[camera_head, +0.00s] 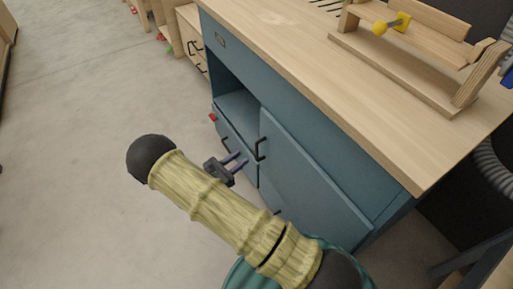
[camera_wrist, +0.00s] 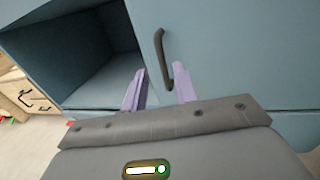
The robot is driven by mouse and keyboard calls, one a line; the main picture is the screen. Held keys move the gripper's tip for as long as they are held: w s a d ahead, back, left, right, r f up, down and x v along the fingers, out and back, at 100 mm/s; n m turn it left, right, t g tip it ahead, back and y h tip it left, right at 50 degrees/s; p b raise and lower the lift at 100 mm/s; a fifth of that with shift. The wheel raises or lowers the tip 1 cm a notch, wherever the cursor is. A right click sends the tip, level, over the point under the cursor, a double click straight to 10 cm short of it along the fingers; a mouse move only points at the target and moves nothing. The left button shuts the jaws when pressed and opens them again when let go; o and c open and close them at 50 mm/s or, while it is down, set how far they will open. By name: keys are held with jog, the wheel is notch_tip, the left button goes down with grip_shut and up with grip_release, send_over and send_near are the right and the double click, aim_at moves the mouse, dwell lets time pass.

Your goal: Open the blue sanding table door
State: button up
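The blue sanding table (camera_head: 300,119) has a pale wooden top. Its blue door (camera_head: 305,179) is on the right part of the front and carries a black bar handle (camera_head: 260,149) near its left edge. In the wrist view the door (camera_wrist: 225,55) fills the right side, with the curved dark handle (camera_wrist: 162,58) upright near its left edge. My gripper (camera_head: 242,160) is in front of the cabinet, close to the handle. In the wrist view my gripper (camera_wrist: 159,68) has its two purple fingers apart with nothing held; the handle appears between and beyond the fingertips. Contact cannot be told.
An open blue compartment (camera_head: 238,106) is left of the door, with a smaller front and black handle (camera_head: 226,146) below it. A wooden fixture (camera_head: 410,55) stands on the top. A wooden drawer unit (camera_head: 190,42) is behind. The grey floor (camera_head: 80,120) is clear at left.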

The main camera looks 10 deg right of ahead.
jog(key=b, duration=0.2)
send_over(256, 159)
jog(key=shift+w+d, duration=0.2)
jog(key=shift+w, duration=0.05)
grip_shut()
